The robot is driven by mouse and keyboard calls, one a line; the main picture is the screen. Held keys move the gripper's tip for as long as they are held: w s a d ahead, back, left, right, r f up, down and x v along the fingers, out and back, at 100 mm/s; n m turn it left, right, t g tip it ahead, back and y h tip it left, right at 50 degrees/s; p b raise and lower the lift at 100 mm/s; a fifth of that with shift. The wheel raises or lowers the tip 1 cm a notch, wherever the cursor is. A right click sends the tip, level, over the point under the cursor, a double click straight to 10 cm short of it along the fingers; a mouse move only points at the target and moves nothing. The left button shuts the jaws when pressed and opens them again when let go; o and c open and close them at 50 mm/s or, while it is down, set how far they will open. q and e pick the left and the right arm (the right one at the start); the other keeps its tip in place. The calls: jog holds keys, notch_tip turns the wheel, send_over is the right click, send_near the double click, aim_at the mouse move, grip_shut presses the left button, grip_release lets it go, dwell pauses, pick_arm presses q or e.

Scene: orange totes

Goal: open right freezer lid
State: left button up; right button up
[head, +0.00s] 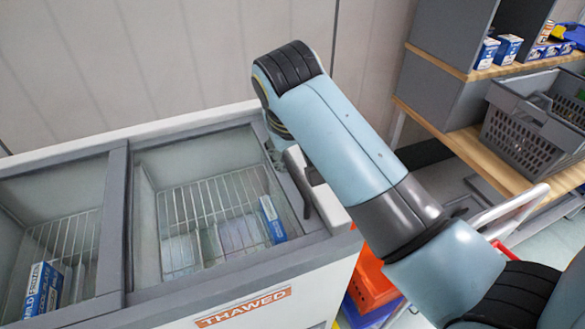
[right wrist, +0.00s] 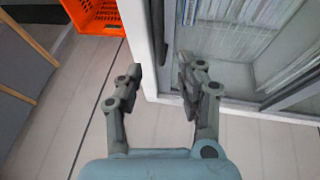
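The chest freezer (head: 250,282) stands at the left in the head view, with a white body and grey rim. Its right lid (head: 195,160) looks like a clear pane in a grey frame; a wire basket shows beneath it. I cannot tell for sure how the lid sits. My right gripper (head: 298,182) is at the freezer's right edge, partly hidden by my arm. In the right wrist view, my right gripper (right wrist: 160,80) is open, its fingers on either side of the freezer's white edge (right wrist: 143,45). Contact is unclear. My left gripper is out of view.
A blue and white box (head: 272,218) lies in the right compartment, another (head: 42,290) in the left. An orange tote (head: 372,282) stands right of the freezer. A shelf with a grey basket (head: 525,130) is at the right. A wall stands behind the freezer.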

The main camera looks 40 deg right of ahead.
aim_at(293, 173)
jog(key=x, duration=1)
jog(key=shift+w+f, duration=0.25)
jog(key=shift+w, duration=0.05)
grip_shut()
